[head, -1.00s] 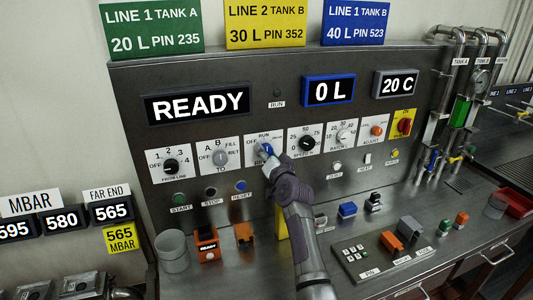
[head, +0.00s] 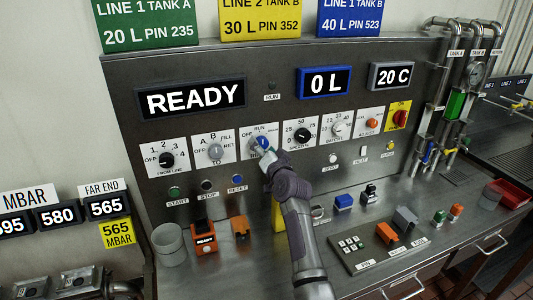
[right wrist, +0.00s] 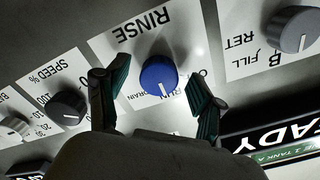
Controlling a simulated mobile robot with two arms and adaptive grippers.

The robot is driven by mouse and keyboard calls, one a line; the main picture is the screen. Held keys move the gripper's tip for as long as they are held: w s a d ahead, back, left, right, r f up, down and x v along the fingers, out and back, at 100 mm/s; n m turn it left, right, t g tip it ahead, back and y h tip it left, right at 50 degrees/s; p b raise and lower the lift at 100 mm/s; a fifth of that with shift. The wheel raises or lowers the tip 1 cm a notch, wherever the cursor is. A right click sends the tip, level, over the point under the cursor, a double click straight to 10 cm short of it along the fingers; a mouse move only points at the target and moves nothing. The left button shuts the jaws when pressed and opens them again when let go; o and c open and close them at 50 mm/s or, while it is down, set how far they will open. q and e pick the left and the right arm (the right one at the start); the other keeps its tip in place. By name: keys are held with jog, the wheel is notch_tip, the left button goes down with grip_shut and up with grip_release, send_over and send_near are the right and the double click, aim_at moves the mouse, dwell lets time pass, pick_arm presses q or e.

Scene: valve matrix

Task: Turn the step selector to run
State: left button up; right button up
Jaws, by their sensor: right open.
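The step selector is a blue knob (head: 262,142) on a white plate marked OFF, RUN, DRAIN and RINSE, in the middle of the upright panel. In the right wrist view, which is upside down, the blue knob (right wrist: 158,76) shows whole. Its white mark points down in that picture, toward the RUN lettering. My right gripper (head: 268,158) is just in front of the knob. In the right wrist view its open fingers (right wrist: 158,82) stand on either side of the knob, with gaps visible. The gripper hides part of the plate in the head view. My left gripper is not in view.
The tank selector (head: 215,151) is left of the step selector and the speed knob (head: 302,135) is right. Start, stop and reset buttons (head: 237,190) sit below. The READY display (head: 191,98) is above. A grey cup (head: 168,244) and orange blocks stand on the counter.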

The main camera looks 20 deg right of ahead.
jog(key=s, duration=0.6)
jog(key=shift+s, duration=0.25)
jog(key=shift+d, duration=0.15)
